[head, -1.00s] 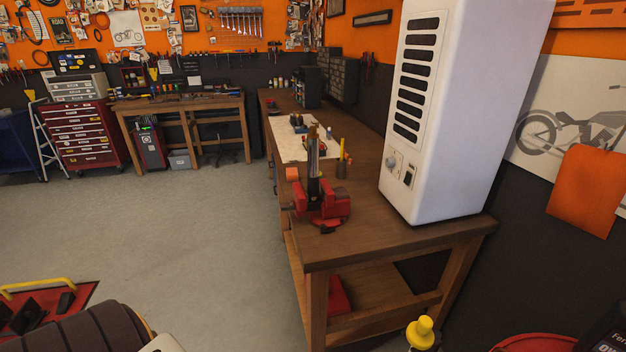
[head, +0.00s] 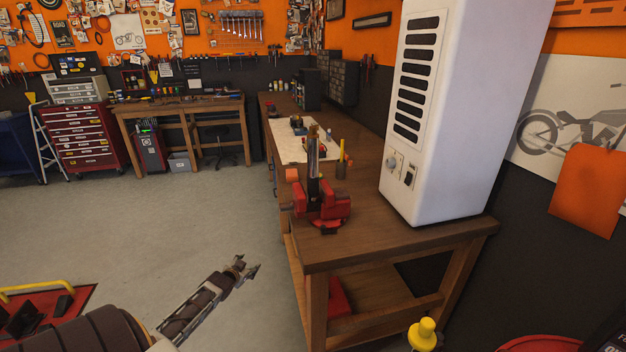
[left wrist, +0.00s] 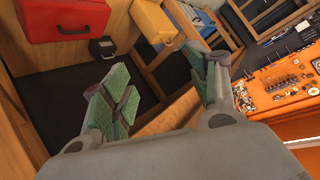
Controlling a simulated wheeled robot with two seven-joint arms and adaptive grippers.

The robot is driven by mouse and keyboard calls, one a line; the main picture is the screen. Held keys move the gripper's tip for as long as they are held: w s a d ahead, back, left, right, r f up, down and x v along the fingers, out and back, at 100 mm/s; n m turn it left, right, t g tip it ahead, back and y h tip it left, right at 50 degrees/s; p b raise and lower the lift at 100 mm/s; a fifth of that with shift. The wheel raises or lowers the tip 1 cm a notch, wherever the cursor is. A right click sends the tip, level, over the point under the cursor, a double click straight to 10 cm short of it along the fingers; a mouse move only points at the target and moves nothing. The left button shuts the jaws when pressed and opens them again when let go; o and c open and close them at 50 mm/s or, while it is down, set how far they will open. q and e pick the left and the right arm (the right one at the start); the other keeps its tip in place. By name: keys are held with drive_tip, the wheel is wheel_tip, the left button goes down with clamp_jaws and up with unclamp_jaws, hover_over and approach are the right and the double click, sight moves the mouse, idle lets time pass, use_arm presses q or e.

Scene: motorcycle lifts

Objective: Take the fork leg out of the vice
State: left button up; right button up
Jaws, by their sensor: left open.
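The fork leg (head: 314,168) stands upright in the red vice (head: 322,208) at the near left edge of the long wooden bench (head: 375,208). Its lower part is dark and its upper part is brownish gold. My left gripper (head: 246,268) is in front of the bench's left side, lower than the vice and clear of it. It is open and empty. Its spread green-padded fingers also show in the left wrist view (left wrist: 165,88). The fork leg and vice cannot be made out in that view. My right gripper is not in view.
A tall white heater-like cabinet (head: 455,110) stands on the bench to the right of the vice. A pale mat (head: 290,145) with small parts lies behind the vice. A red box (left wrist: 65,18) shows in the left wrist view. The floor left of the bench is open.

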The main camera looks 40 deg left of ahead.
use_arm(q)
drive_tip(key=w+d+r+t, duration=0.1)
drive_tip(key=w+r+t, duration=0.15)
drive_tip(key=r, duration=0.65)
drive_tip(key=w+d+r+t, duration=0.1)
drive_tip(key=w+r, duration=0.2)
drive_tip(key=r, duration=0.7)
drive_tip(key=w+d+r+t, duration=0.1)
drive_tip(key=w+d+r, duration=0.15)
drive_tip(key=r, duration=0.65)
drive_tip(key=s+d+r+t+h, duration=0.1)
drive_tip(key=d+r+h, duration=0.4)
drive_tip(key=d+r, duration=0.8)
wheel_tip(320, 180, up, 3)
drive_tip(key=shift+d+r+m+t+h, duration=0.2)
drive_tip(key=shift+d+m+t+h, duration=0.15)
drive_tip(key=shift+t, duration=0.5)
drive_tip(key=shift+a, duration=0.1)
